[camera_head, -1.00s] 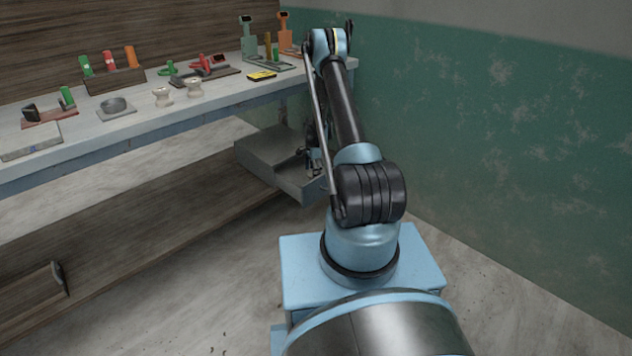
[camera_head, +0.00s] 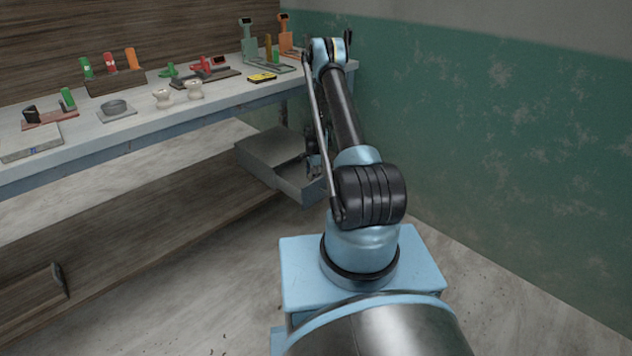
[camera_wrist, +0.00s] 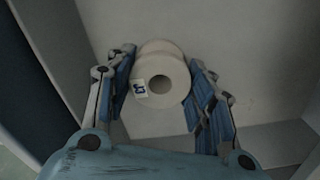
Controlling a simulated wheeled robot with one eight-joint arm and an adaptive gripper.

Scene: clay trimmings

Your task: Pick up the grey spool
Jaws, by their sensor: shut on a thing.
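The grey spool (camera_wrist: 177,76), pale with a round hole and a small white label with dark marks, shows in the wrist view. It is between the blue-padded fingers of my gripper (camera_wrist: 161,60), which is shut on it. The spool is over or in a grey open drawer; I cannot tell whether it touches the drawer floor. In the head view the drawer (camera_head: 268,150) sticks out under the right end of the bench. My gripper there is mostly hidden behind my arm, and the spool is not visible.
Drawer walls stand close around my gripper. The bench (camera_head: 140,128) above holds two pale spools (camera_head: 178,94), a grey dish (camera_head: 116,108), a yellow-and-black item (camera_head: 262,77), and coloured tools in a wooden block (camera_head: 115,82). A green wall (camera_head: 500,140) stands to the right.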

